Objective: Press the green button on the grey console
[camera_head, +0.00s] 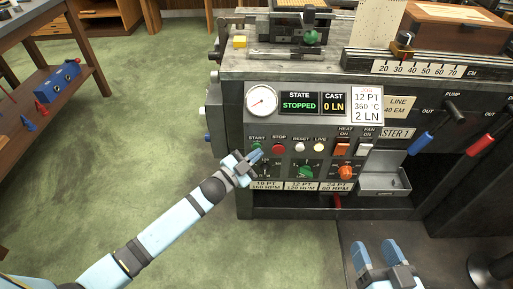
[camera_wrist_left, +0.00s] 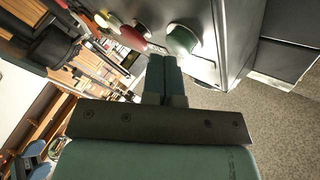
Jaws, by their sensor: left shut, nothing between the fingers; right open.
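The grey console (camera_head: 235,150) stands at the centre of the head view, its panel facing me. The green button (camera_head: 257,146), under the START label, is partly hidden by my left fingertips. In the left wrist view the green button (camera_wrist_left: 182,40) sits just beyond and right of the fingertips. My left gripper (camera_head: 256,155) is shut and empty, close in front of it; I cannot tell whether they touch. It also shows in the left wrist view (camera_wrist_left: 165,72). The console's display (camera_head: 299,103) reads STOPPED. My right gripper (camera_head: 374,254) is open and empty, low at the right.
A red STOP button (camera_head: 279,149) is right beside the green one, then white buttons and two switches. A green knob (camera_head: 305,172) and an orange knob (camera_head: 345,171) sit below. A metal tray (camera_head: 383,181) juts out at right. Green carpet is clear at left.

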